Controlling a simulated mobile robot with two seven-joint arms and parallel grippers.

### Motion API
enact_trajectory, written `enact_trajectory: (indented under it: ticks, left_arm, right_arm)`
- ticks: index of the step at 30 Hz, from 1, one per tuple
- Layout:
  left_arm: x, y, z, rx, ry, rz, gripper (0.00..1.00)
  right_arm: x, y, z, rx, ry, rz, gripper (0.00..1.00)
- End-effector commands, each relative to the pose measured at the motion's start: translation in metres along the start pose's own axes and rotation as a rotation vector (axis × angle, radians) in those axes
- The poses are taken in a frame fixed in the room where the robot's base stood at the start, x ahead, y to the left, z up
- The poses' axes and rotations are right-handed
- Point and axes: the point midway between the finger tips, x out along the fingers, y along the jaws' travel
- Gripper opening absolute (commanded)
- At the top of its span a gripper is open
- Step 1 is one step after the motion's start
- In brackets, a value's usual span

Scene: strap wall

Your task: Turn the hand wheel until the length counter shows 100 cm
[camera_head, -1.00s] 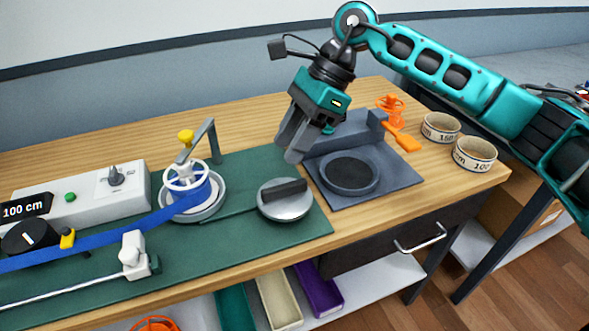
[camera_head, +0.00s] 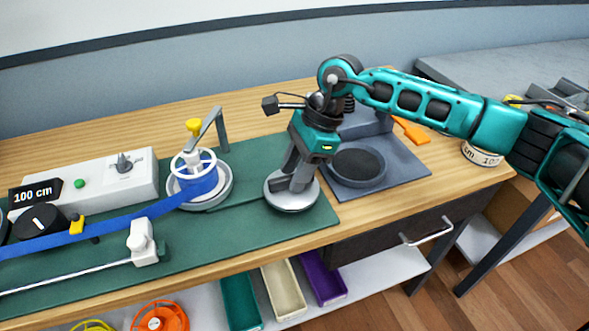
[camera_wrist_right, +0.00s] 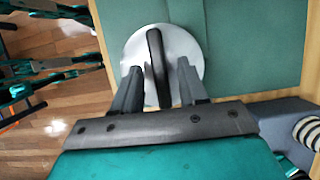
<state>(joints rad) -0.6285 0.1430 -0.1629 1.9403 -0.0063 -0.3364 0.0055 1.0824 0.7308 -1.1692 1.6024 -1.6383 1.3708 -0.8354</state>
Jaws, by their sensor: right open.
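The length counter (camera_head: 36,192) reads 100 cm on its black display at the left. My right gripper (camera_head: 291,187) is over the round silver disc (camera_head: 296,202), to the right of the wheel. In the right wrist view its open fingers (camera_wrist_right: 158,88) stand on either side of the disc's black bar handle (camera_wrist_right: 157,65), with gaps showing. In the head view the fingers hide most of that handle. My left gripper is not in view.
A dark grey stand with a round recess (camera_head: 360,168) is right of the disc. A strap roll (camera_head: 482,153) and orange tool (camera_head: 411,131) lie beyond. A metal arm (camera_head: 206,130) rises behind the wheel. A white slider block (camera_head: 143,243) is in front.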

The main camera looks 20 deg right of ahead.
Motion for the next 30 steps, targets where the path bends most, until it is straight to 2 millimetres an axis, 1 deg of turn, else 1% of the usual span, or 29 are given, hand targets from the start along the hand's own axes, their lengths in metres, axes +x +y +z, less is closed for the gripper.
enact_trajectory:
  ticks: [3, 11, 24, 30]
  left_arm:
    - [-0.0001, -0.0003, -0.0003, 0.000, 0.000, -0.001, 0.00]
    - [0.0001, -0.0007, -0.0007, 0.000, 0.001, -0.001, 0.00]
    - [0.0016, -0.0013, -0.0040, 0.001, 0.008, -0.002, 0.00]
    - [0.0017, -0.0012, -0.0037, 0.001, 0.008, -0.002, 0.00]
  right_arm:
    - [0.0053, 0.0002, 0.0000, 0.000, 0.000, 0.001, 0.43]
    - [0.0061, 0.0002, 0.0000, 0.000, 0.000, 0.000, 0.43]
    - [0.0060, 0.0002, -0.0001, 0.000, 0.000, 0.001, 0.00]
    - [0.0066, 0.0004, -0.0005, 0.001, 0.001, 0.001, 0.00]
